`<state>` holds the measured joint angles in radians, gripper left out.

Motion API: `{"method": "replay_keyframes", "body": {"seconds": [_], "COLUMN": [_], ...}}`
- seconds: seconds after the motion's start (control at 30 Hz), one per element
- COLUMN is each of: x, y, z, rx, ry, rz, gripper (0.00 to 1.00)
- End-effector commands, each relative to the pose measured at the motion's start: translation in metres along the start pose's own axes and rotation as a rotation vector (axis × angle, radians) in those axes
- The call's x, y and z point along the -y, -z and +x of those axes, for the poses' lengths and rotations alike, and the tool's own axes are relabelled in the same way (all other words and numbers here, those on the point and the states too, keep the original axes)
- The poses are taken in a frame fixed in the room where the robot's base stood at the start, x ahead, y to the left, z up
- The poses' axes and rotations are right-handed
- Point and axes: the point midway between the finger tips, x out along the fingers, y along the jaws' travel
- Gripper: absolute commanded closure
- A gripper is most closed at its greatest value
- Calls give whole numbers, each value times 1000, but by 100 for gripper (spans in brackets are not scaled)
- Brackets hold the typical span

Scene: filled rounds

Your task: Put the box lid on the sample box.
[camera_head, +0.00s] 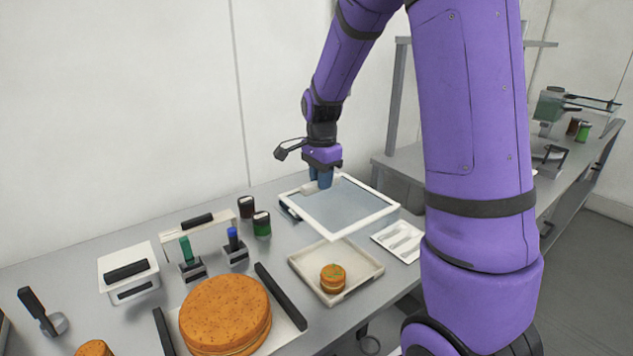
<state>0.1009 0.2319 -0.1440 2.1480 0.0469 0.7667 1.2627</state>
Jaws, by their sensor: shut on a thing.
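My gripper (321,181) points down at the far left part of a pale-framed flat panel with a grey translucent middle, which I take as the box lid (347,212). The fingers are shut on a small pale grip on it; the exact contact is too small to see. The lid looks roughly level, at the back of the bench; whether it touches what lies beneath is unclear. A shallow pale open box, which I take as the sample box (308,276), stands nearer the camera.
A white tray with slots (398,241) lies right of the box. Dark-lidded jars (262,224) stand left of the lid. A large brown round (225,313) lies between black bars in front. A white box with a black handle (128,274) and a holder with green and blue items stand left.

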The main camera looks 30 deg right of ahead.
Motion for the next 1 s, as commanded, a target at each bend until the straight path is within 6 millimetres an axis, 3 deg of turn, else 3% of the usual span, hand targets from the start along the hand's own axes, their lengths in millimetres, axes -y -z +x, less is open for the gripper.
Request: {"method": "replay_keyframes", "body": {"seconds": [0.3, 1.0], "x": [0, 0], "y": [0, -1], "z": [13, 15], "rx": [0, 0], "ry": [-1, -1], "rz": [-1, -1], "gripper": [100, 100]}}
